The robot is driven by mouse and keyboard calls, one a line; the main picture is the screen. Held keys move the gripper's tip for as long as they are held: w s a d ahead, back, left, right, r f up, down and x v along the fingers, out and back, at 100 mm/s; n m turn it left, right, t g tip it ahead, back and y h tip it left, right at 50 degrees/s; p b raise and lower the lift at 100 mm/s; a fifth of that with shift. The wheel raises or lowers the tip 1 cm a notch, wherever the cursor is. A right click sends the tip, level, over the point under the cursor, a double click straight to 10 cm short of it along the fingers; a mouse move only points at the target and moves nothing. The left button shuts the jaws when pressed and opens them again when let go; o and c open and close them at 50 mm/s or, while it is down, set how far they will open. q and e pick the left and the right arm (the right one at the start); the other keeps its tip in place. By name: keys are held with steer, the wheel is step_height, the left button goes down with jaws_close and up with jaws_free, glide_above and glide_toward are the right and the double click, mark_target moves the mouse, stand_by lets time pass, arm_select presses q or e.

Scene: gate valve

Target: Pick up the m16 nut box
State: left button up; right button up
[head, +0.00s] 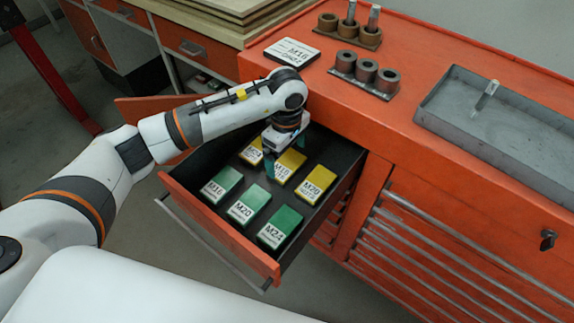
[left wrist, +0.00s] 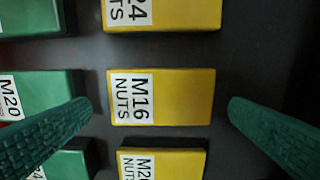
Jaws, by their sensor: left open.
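The M16 nut box (head: 289,165) is yellow with a white label. It lies in the open drawer, the middle one of the yellow boxes in the row nearer the cabinet. In the left wrist view, the M16 nut box (left wrist: 170,97) sits between the two green fingers, its label reading M16 NUTS. My left gripper (head: 284,152) is open above it, with visible gaps between both fingers and the box. In the head view the gripper partly hides the box. My right gripper is not in view.
Yellow M24 (head: 252,152) and M20 (head: 318,184) boxes flank it. Green M16 (head: 221,185), M20 (head: 249,204) and M24 (head: 280,227) boxes form the front row. The drawer (head: 226,239) has raised walls. The red cabinet top holds a grey tray (head: 500,139) and a white M16 sign (head: 291,52).

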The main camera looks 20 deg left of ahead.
mark_target(287, 164)
arm_select(q)
step_height(287, 164, down, 4)
steer(key=shift+w+f+p, duration=0.1)
steer(key=shift+f+p, duration=0.1)
steer(key=shift+p, duration=0.15)
steer(key=shift+c, duration=0.6)
steer(key=c, duration=0.9)
steer(key=shift+r, duration=0.1)
steer(key=shift+r, duration=0.1)
